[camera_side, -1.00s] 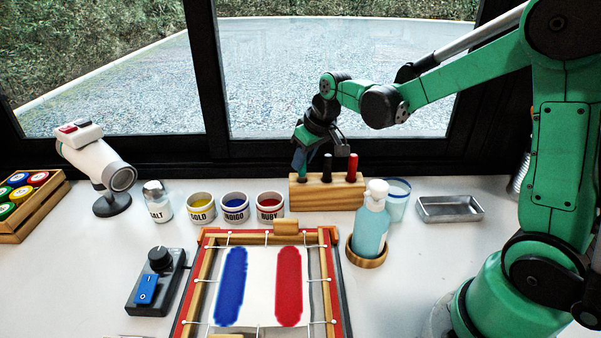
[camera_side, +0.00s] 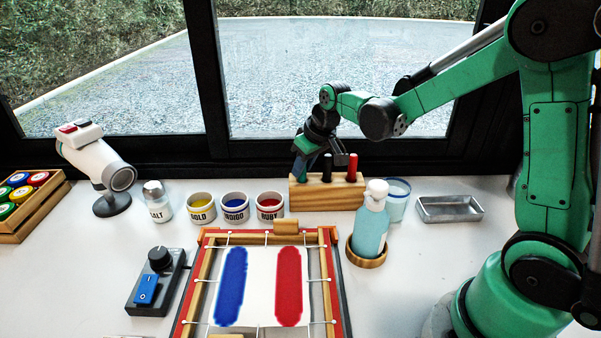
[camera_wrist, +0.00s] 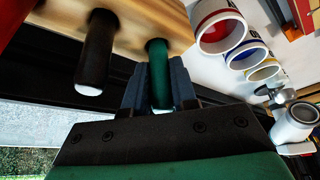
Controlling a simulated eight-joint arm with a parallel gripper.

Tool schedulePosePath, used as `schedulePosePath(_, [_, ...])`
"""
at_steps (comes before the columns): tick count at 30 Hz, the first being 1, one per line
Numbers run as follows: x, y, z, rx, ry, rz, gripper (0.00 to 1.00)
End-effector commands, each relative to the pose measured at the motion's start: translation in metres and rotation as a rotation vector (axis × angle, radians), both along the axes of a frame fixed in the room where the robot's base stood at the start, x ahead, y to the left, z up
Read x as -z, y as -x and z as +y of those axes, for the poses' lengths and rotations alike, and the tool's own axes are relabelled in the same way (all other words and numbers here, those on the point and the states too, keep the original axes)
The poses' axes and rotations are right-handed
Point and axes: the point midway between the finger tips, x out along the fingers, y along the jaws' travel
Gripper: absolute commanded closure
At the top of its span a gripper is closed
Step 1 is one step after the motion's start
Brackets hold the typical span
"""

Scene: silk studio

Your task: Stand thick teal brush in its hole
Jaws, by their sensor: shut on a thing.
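The thick teal brush (camera_wrist: 158,75) stands in the left hole of the wooden brush block (camera_side: 329,196), its lower end hidden inside the block. My gripper (camera_side: 303,165) is at the block's left end, shut on the teal brush handle. In the wrist view the two dark fingers of my gripper (camera_wrist: 160,88) are on either side of the handle. A black brush (camera_side: 327,168) stands in the middle hole and a red brush (camera_side: 352,167) in the right hole.
The ruby (camera_side: 269,206), indigo (camera_side: 234,208) and gold (camera_side: 200,208) pots stand to the left. A silk frame (camera_side: 261,280) lies in front. The window is close behind.

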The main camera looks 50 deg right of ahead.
Motion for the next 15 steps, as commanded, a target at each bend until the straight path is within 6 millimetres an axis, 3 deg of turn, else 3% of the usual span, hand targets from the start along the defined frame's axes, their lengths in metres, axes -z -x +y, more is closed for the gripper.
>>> schedulePosePath(13, [0.0052, 0.0001, 0.0000, 0.000, 0.000, 0.000, 1.00])
schedulePosePath(14, [0.0052, 0.0000, 0.0000, 0.000, 0.000, 0.000, 0.72])
schedulePosePath(15, [0.0051, 0.0000, 0.0000, 0.000, 0.000, 0.000, 0.61])
